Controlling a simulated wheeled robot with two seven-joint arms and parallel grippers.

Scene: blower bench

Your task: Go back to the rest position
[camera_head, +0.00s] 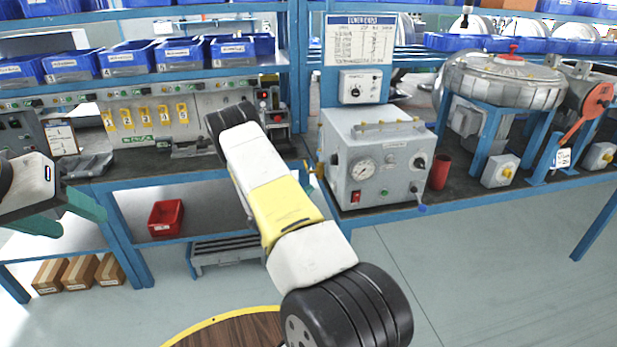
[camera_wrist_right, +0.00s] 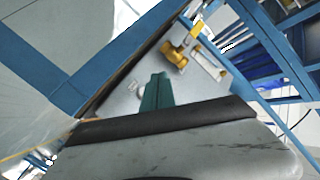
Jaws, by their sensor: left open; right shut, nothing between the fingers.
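My left gripper (camera_head: 68,212) is at the left edge of the head view, in front of the left bench. Its green fingers are apart with nothing between them. My right arm rises from the bottom middle of the head view and bends in front of the bench; it hides most of its own gripper there. In the right wrist view my right gripper (camera_wrist_right: 157,92) shows its green fingers together, with nothing held. A pale panel with yellow fittings (camera_wrist_right: 178,55) lies beyond the fingertips.
A grey tester box (camera_head: 375,160) stands on the bench right of my right arm, with a red cup (camera_head: 440,172) beside it. A red bin (camera_head: 166,217) sits on the lower left shelf. A metal blower housing (camera_head: 505,78) stands at right. The floor at lower right is clear.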

